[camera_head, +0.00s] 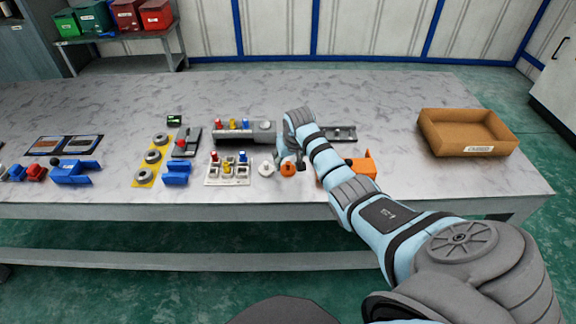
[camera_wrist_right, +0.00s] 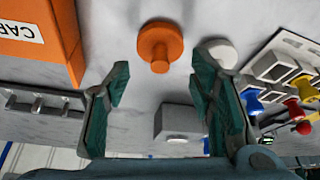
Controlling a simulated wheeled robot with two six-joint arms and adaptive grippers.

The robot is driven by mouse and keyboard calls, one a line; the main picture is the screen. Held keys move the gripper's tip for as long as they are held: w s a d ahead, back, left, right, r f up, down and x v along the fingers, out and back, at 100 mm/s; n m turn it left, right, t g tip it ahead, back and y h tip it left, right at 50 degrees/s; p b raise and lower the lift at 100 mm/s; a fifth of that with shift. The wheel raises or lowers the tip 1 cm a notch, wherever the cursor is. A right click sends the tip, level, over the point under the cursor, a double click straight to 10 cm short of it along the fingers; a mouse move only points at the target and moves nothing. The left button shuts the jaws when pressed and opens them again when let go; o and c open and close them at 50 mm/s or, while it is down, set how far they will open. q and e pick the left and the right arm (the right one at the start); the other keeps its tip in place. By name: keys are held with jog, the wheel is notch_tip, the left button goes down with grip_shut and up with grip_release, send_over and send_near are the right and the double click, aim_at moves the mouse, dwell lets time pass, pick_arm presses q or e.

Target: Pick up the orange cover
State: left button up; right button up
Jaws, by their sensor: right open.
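The orange cover (camera_head: 288,170) is a small round disc with a raised knob, lying on the table near its front edge. In the right wrist view the cover (camera_wrist_right: 160,46) lies beyond the fingertips, roughly centred between them. My right gripper (camera_head: 291,163) is over the table just at the cover, and in the head view its fingers partly hide it. In the wrist view the right gripper (camera_wrist_right: 159,82) is open, with nothing between its fingers. My left gripper is not in view.
A white round piece (camera_head: 266,168) lies close left of the cover. Beside it is a tray (camera_head: 212,181) of coloured pegs. An orange housing (camera_head: 363,166) on the right is partly hidden by my arm. A brown bin (camera_head: 430,137) stands farther right, with clear table around it.

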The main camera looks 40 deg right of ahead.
aim_at(288, 167)
jog(key=b+x, duration=0.1)
jog(key=x, duration=0.1)
jog(key=shift+f, duration=0.45)
jog(key=shift+r, duration=0.1)
jog(key=c, duration=0.7)
jog(key=shift+r, duration=0.1)
